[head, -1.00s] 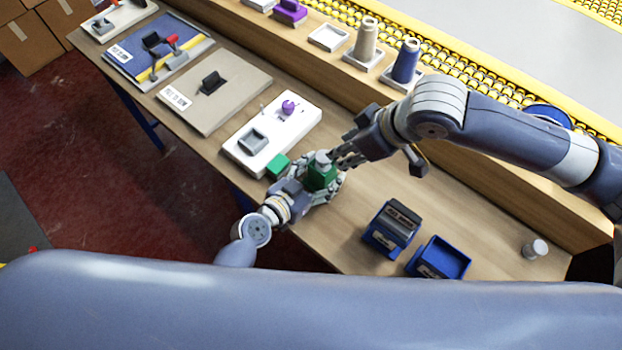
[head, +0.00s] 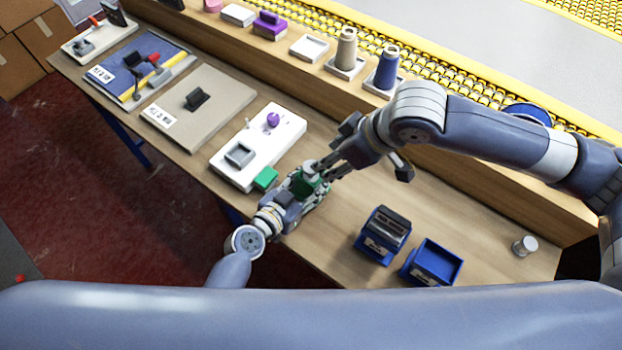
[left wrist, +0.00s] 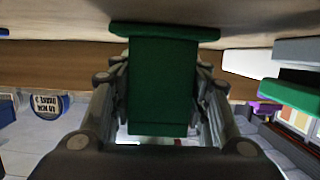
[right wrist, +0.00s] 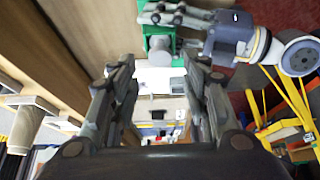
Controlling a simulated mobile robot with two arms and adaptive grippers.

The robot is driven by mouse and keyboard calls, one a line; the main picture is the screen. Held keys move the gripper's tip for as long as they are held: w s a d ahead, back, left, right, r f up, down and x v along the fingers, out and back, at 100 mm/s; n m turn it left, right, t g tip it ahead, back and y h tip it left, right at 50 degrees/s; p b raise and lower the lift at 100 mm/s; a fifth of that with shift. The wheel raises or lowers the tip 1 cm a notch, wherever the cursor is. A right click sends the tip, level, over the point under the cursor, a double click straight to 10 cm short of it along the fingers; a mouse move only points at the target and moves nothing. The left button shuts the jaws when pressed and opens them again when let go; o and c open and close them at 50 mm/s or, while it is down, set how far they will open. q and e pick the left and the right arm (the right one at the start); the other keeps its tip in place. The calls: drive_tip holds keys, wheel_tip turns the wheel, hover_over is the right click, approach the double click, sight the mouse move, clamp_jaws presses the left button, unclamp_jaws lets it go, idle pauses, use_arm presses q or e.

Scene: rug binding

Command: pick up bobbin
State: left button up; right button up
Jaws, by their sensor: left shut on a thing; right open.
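My left gripper (head: 308,190) is shut on a green block (left wrist: 163,85), which fills the space between its fingers in the left wrist view. A grey cylinder (head: 309,166), which may be the bobbin, sits at the top of this green piece. It also shows in the right wrist view (right wrist: 160,51). My right gripper (right wrist: 158,78) is open, with the cylinder just beyond and between its fingertips. In the head view the right fingers reach in from the upper right, close beside the cylinder. Whether they touch it cannot be told.
Blue bins (head: 432,262) and a small grey cylinder (head: 525,246) stand to the right. Thread cones (head: 387,68) line the raised shelf behind.

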sight(311, 163)
drive_tip(key=w+a+r+n+g+h, duration=0.3)
drive_tip(key=a+r+n+h, duration=0.15)
drive_tip(key=n, duration=0.45)
wheel_tip(311, 163, down, 6)
drive_tip(key=shift+r, duration=0.25)
drive_tip(key=shift+w+a+f, duration=0.1)
drive_tip(key=shift+f, duration=1.5)
drive_tip(key=shift+w+f, duration=0.1)
drive_tip(key=shift+f, duration=1.45)
drive_tip(key=shift+c, duration=0.3)
drive_tip(key=c, duration=1)
